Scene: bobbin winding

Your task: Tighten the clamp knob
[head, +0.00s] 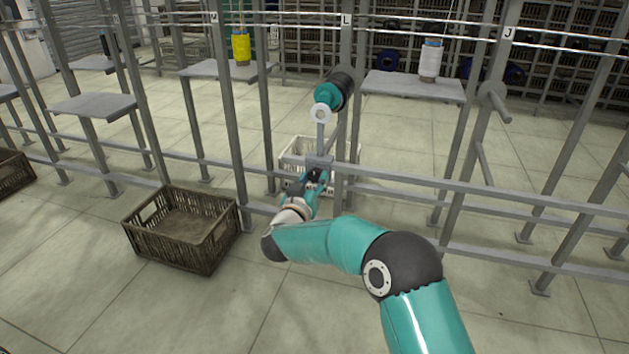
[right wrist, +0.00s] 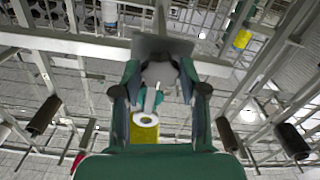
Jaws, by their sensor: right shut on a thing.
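My right gripper (head: 314,174) reaches up to the frame at post L, just under a small grey bracket (head: 319,160). Above the bracket a grey arm rises to a white ring (head: 321,114), at the end of a teal and black bobbin (head: 336,91). My left gripper is not in view.
A pale crate (head: 292,160) stands behind the gripper, and a brown crate (head: 182,228) stands on the floor at left. Grey shelves carry a yellow spool (head: 241,47) and a white spool (head: 430,61). Horizontal rails (head: 480,192) and posts surround the gripper; the front floor is open.

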